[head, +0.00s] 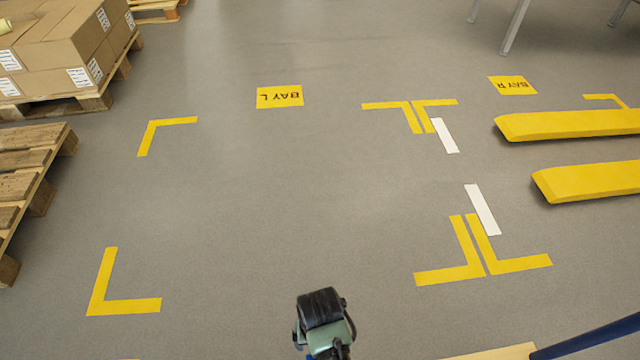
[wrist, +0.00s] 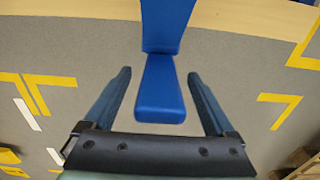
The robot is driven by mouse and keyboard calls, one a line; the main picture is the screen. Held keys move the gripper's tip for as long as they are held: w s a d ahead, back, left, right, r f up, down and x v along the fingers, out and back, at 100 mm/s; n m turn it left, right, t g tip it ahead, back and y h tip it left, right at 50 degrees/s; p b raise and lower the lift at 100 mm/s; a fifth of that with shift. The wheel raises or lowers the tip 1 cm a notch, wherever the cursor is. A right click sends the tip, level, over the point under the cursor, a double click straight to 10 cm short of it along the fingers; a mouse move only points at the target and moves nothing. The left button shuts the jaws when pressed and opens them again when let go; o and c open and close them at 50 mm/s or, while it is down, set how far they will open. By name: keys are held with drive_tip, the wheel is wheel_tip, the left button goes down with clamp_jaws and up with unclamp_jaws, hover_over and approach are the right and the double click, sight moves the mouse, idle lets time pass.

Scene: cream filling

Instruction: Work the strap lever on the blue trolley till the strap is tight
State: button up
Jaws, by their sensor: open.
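A blue paddle-shaped part, which looks like the strap lever (wrist: 160,90), hangs from a wider blue piece (wrist: 166,25) at the top of the wrist view. My gripper (wrist: 158,76) is open, with one finger on each side of the paddle and a visible gap on both sides. I cannot tell how deep the paddle sits between the fingers. In the head view my gripper (head: 323,325) is at the bottom middle, its fingers hidden. A dark blue bar (head: 590,338) at the bottom right may be part of the blue trolley. I cannot make out the strap.
A pale wooden board (head: 495,352) shows at the bottom edge. Yellow forks (head: 590,180) reach in from the right. Boxes (head: 70,45) on a pallet and an empty pallet (head: 25,175) stand at left. The floor between, marked BAY L (head: 279,96) and BAY R (head: 512,85), is clear.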

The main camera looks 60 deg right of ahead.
drive_tip(key=shift+f+b, duration=0.3)
drive_tip(key=shift+f, duration=0.65)
clamp_jaws()
unclamp_jaws()
drive_tip(key=shift+r, duration=0.1)
wheel_tip(320, 180, up, 13)
drive_tip(key=p, duration=0.7)
